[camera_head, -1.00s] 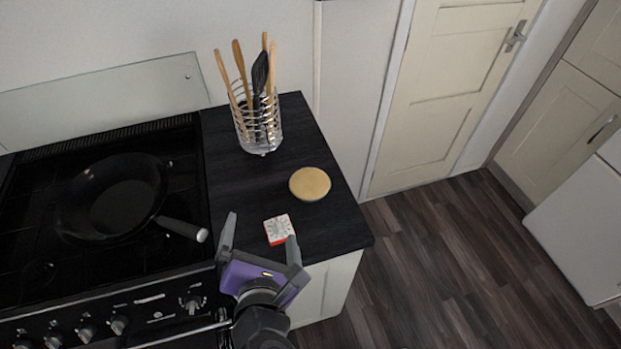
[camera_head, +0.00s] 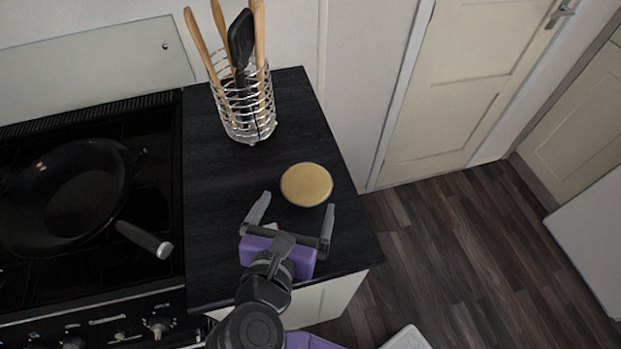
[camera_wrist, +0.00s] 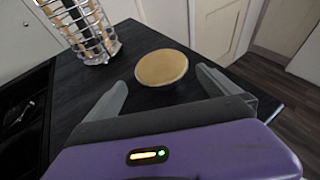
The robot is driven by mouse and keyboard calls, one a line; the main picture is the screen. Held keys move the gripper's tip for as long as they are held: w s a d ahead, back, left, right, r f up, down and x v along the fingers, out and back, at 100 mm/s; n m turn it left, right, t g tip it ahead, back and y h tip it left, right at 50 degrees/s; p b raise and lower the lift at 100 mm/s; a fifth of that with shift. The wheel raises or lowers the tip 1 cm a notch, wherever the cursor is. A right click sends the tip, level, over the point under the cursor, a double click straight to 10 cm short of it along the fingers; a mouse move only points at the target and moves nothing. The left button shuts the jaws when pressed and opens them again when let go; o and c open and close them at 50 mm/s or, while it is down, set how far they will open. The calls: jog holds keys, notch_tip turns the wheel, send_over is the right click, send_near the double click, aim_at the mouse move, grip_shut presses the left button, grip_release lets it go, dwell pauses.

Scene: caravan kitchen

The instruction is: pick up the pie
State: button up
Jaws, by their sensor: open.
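The pie (camera_head: 306,184) is a round, flat, golden disc lying on the dark countertop, right of the middle. It also shows in the wrist view (camera_wrist: 161,67), just beyond and between my fingertips. My gripper (camera_head: 295,208) is open and empty, over the counter on the near side of the pie. Its two fingers point toward the pie, one to each side, in the wrist view (camera_wrist: 162,80). I cannot tell how high the fingers are above the counter.
A wire utensil holder (camera_head: 243,108) with several wooden and black tools stands behind the pie to the left. A black pan (camera_head: 65,200) sits on the stove, its handle toward the counter. My gripper mostly hides a small white thing (camera_head: 291,232). The counter ends right of the pie.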

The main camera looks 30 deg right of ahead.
aim_at(304, 187)
jog(key=shift+x, duration=4.3)
jog(key=shift+d+r, duration=0.1)
jog(key=shift+r, duration=0.05)
jog(key=c, duration=1.3)
jog(key=shift+o, duration=0.2)
jog(key=shift+r, duration=0.15)
